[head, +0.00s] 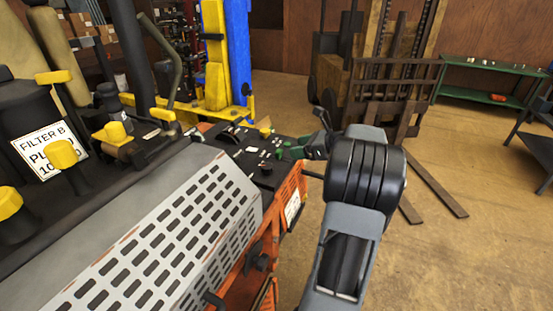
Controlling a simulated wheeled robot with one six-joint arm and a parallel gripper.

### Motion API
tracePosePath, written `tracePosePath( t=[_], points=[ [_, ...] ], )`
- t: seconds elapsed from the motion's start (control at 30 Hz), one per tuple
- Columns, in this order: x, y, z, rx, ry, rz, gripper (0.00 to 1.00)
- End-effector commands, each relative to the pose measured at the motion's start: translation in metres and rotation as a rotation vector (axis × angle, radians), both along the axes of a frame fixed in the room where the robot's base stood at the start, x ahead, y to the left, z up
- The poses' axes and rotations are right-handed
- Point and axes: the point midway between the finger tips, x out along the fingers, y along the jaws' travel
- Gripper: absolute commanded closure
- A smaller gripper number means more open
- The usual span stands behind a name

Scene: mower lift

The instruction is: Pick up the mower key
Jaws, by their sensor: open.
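The orange and grey mower (215,225) fills the left and lower left of the head view. Its dark control panel (250,146) carries several small white, yellow and green parts. I cannot make out the mower key for certain among them; it is too small or hidden. My gripper (292,150) is at the right edge of the panel, by its green parts, and is open. My arm's dark wrist hides part of it, and I cannot tell whether it touches anything.
A forklift (390,82) stands behind, its forks (438,184) low over the floor. A green bench (495,67) is at the back right. A blue and yellow lift post (226,55) stands behind the mower. The floor at right (480,260) is clear.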

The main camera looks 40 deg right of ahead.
Motion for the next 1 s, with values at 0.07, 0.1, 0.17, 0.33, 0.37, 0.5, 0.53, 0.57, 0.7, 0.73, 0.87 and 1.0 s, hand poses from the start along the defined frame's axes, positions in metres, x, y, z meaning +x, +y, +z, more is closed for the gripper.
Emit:
tracePosePath(
  t=[0.07, 0.1, 0.17, 0.33, 0.37, 0.5, 0.53, 0.57, 0.7, 0.73, 0.87, 1.0],
  points=[
    [0.009, 0.005, -0.009, -0.001, 0.000, -0.002, 0.34],
    [0.014, 0.007, -0.010, 0.000, 0.000, -0.003, 0.34],
    [0.018, 0.009, -0.012, 0.000, 0.000, -0.005, 0.34],
    [0.026, 0.014, -0.014, 0.000, 0.000, -0.004, 0.34],
    [0.027, 0.015, -0.014, 0.000, 0.000, -0.004, 0.34],
    [0.032, 0.018, -0.018, 0.000, 0.000, -0.002, 0.34],
    [0.034, 0.019, -0.020, -0.001, 0.000, -0.002, 0.34],
    [0.036, 0.021, -0.022, -0.001, 0.001, -0.001, 0.34],
    [0.049, 0.030, -0.032, 0.000, 0.000, 0.001, 0.34],
    [0.053, 0.032, -0.035, -0.002, 0.000, 0.002, 0.34],
    [0.065, 0.039, -0.038, 0.000, 0.000, 0.000, 0.34],
    [0.068, 0.040, -0.037, 0.000, 0.000, -0.003, 0.34]
  ],
)
